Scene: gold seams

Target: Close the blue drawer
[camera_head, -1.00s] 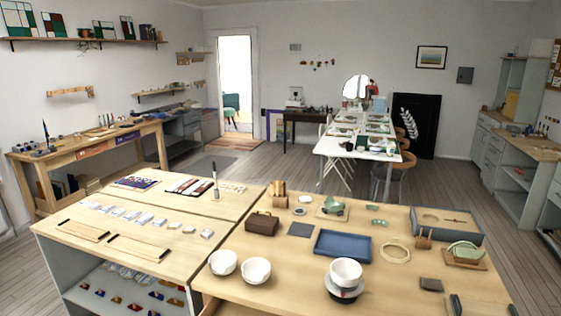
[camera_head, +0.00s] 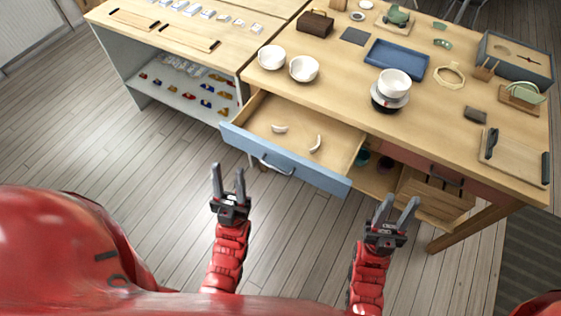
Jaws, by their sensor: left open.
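The blue drawer (camera_head: 318,177) is pulled out from under the front of the wooden table. Its light blue front has a curved handle (camera_head: 277,167). Two white curved shards (camera_head: 279,129) lie on its wooden floor, one near the left and one nearer the middle. My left gripper (camera_head: 228,180) is open and empty, in front of the left part of the drawer front and apart from it. My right gripper (camera_head: 398,212) is open and empty, to the right of the drawer's right end, before the lower shelf.
On the table are two white bowls (camera_head: 304,68), a blue tray (camera_head: 397,59), a stacked bowl (camera_head: 394,82) and a grey-blue box (camera_head: 515,60). A reddish drawer front (camera_head: 425,166) and a wooden crate (camera_head: 436,197) are right of the drawer. The plank floor (camera_head: 130,200) at left is clear.

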